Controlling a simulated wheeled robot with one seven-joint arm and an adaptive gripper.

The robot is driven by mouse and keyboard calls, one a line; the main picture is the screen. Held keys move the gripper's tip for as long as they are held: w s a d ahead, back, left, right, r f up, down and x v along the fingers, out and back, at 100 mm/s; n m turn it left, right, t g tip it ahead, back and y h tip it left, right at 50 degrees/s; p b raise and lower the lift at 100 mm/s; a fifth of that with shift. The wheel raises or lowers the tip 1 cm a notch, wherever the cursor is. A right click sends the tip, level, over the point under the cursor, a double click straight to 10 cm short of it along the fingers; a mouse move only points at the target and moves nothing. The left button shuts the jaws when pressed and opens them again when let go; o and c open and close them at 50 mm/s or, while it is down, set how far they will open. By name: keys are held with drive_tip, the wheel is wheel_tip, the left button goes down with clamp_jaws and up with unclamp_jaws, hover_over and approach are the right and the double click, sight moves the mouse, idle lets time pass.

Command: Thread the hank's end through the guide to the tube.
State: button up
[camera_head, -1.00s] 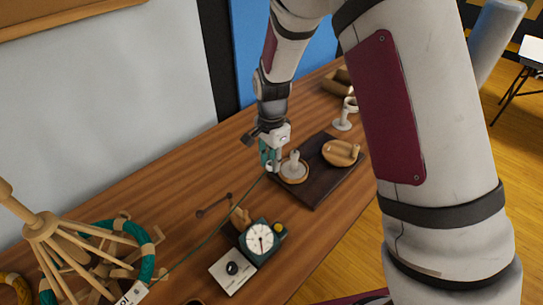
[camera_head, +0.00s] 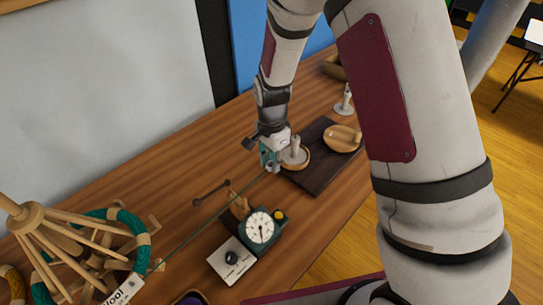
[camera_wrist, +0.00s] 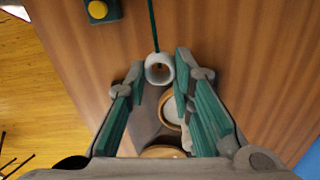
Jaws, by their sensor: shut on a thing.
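The hank (camera_head: 139,239) is a green ring with pale ties on a wooden swift at the lower left of the head view. A thin green strand (camera_head: 195,232) runs from there past a small upright wooden guide (camera_head: 238,204) to my gripper (camera_head: 268,162). I cannot tell whether it passes through the guide. The likely tube, a white post (camera_head: 296,148), stands in a round wooden dish on a dark board, just right of my gripper.
A green dial device (camera_head: 262,228) with a yellow button stands near the guide, with a white plate and black knob (camera_head: 231,258) beside it. A wooden bowl (camera_head: 342,138) shares the dark board (camera_head: 317,175). Another white stand (camera_head: 343,104) is farther back. The table behind the guide is mostly clear.

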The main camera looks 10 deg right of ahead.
wheel_tip(320, 180, up, 2)
drive_tip(key=b, duration=0.6)
hover_over(297, 137)
drive_tip(key=shift+s+a+r, duration=0.15)
drive_tip(key=shift+f+b, duration=0.3)
drive_tip(key=shift+f, duration=0.85)
idle(0.5)
drive_tip(key=o, duration=0.8)
drive_tip(key=shift+c, duration=0.2)
wheel_tip(297, 137, up, 12)
